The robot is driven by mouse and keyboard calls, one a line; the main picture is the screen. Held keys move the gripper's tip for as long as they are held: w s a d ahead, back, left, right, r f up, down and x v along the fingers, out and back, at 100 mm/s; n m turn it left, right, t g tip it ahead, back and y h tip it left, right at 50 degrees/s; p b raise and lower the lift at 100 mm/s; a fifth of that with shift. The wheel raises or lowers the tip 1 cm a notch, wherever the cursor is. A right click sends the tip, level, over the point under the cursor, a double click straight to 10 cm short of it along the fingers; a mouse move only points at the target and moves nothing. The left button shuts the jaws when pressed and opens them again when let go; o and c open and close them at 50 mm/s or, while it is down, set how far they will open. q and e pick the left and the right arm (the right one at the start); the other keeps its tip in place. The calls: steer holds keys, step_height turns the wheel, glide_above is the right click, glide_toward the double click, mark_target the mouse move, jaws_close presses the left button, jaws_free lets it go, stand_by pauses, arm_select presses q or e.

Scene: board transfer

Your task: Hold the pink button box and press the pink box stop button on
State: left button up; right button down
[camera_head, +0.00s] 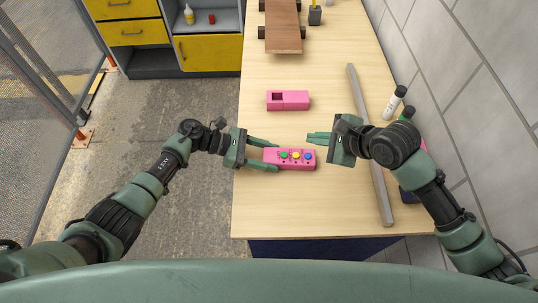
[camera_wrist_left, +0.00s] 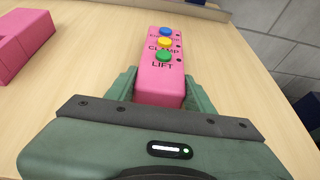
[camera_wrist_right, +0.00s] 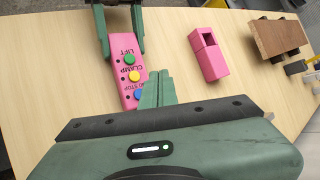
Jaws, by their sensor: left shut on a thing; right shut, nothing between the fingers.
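The pink button box (camera_head: 309,164) lies on the wooden table with green, yellow and blue buttons in a row. In the left wrist view the labels LIFT and CLAMP show on the box (camera_wrist_left: 158,90); in the right wrist view a label ending in STOP sits by the blue button (camera_wrist_right: 137,94). Small dark dots sit beside the buttons. My left gripper (camera_head: 277,156) is shut on the box's green-button end. My right gripper (camera_head: 309,137) is shut and empty, slightly beyond the blue-button end in the head view, apart from the buttons.
A second pink block (camera_head: 293,100) with a square opening lies farther back on the table (camera_head: 270,215). A long grey bar (camera_head: 368,150) lies to the right, by bottles (camera_head: 395,103) along the wall. A brown board (camera_head: 283,30) rests on supports at the back.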

glide_above(311, 159)
steer(key=shift+f, duration=2.4)
steer(key=shift+f, duration=0.15)
steer(key=shift+f, duration=0.3)
steer(key=shift+f, duration=0.4)
stand_by(0.5)
steer(key=shift+r, duration=0.85)
step_height(311, 159, up, 6)
stand_by(0.6)
